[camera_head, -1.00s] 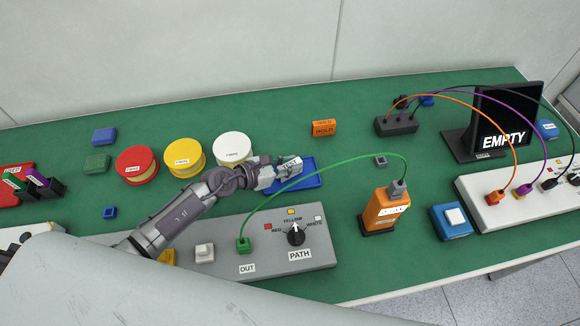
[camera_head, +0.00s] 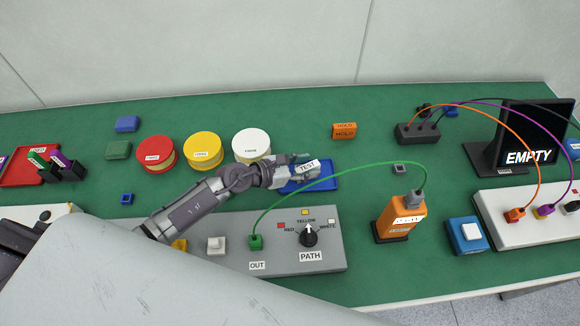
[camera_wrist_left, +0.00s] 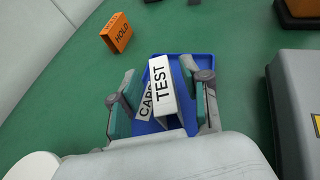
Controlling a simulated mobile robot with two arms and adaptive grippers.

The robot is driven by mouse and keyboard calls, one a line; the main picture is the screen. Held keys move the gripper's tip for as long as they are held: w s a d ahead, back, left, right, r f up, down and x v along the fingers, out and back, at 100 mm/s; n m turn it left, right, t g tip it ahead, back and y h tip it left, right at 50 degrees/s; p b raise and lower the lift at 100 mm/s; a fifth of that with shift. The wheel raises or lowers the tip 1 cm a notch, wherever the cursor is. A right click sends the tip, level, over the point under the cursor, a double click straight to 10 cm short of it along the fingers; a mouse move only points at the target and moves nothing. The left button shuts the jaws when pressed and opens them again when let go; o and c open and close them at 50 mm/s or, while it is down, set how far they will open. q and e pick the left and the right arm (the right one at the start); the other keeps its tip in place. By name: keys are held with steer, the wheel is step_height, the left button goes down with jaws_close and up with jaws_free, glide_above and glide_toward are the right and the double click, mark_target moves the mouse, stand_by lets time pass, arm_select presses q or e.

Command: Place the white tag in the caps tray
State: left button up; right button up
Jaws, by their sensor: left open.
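The white tag (camera_head: 307,166), marked TEST, is at the blue caps tray (camera_head: 325,181). In the left wrist view the tag (camera_wrist_left: 161,95) lies over the blue tray (camera_wrist_left: 203,62) and partly covers its CAPS label (camera_wrist_left: 145,103). My left gripper (camera_head: 302,171) is low over the tray. In the wrist view its fingers (camera_wrist_left: 158,76) are open on either side of the tag, with gaps beside it. I cannot tell whether the tag rests fully on the tray floor. My right gripper is not in view.
A grey PATH panel (camera_head: 285,258) stands in front of the tray. A green cable (camera_head: 345,164) arches close by the gripper to an orange device (camera_head: 400,220). Red, yellow and white round containers stand left of the tray. An orange HOLD block (camera_head: 344,131) is behind it.

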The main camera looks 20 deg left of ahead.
arm_select(q)
steer(key=v, duration=0.6)
steer(key=b+v, duration=0.1)
steer(key=v, duration=0.3)
steer(key=shift+s+a+f, duration=0.1)
steer(key=shift+f, duration=0.15)
steer(key=shift+s+a+r, duration=0.4)
steer(key=shift+s, duration=0.05)
